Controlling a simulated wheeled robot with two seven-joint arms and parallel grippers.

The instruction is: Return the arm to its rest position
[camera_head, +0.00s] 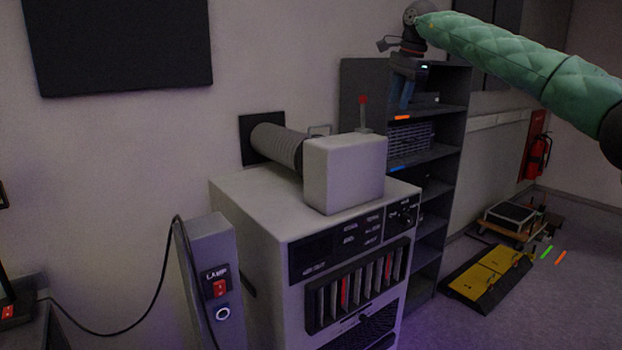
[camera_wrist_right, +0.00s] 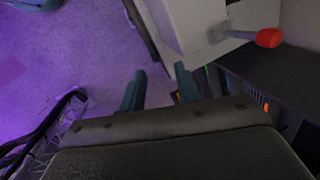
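My right arm, in a green quilted sleeve, comes in from the upper right of the head view. Its gripper (camera_head: 402,92) points down in front of the dark shelf rack, to the right of the grey box on the cabinet. In the right wrist view the two fingers of the right gripper (camera_wrist_right: 160,84) stand apart with nothing between them, so it is open and empty. My left arm and gripper are not in view.
A grey cabinet (camera_head: 255,212) carries a grey box (camera_head: 343,172) with a red-tipped lever (camera_head: 363,112), also in the wrist view (camera_wrist_right: 268,38). A shelf rack (camera_head: 432,153) stands behind. A lamp switch post (camera_head: 212,260) is at left. Yellow ramps (camera_head: 490,272) lie on the floor.

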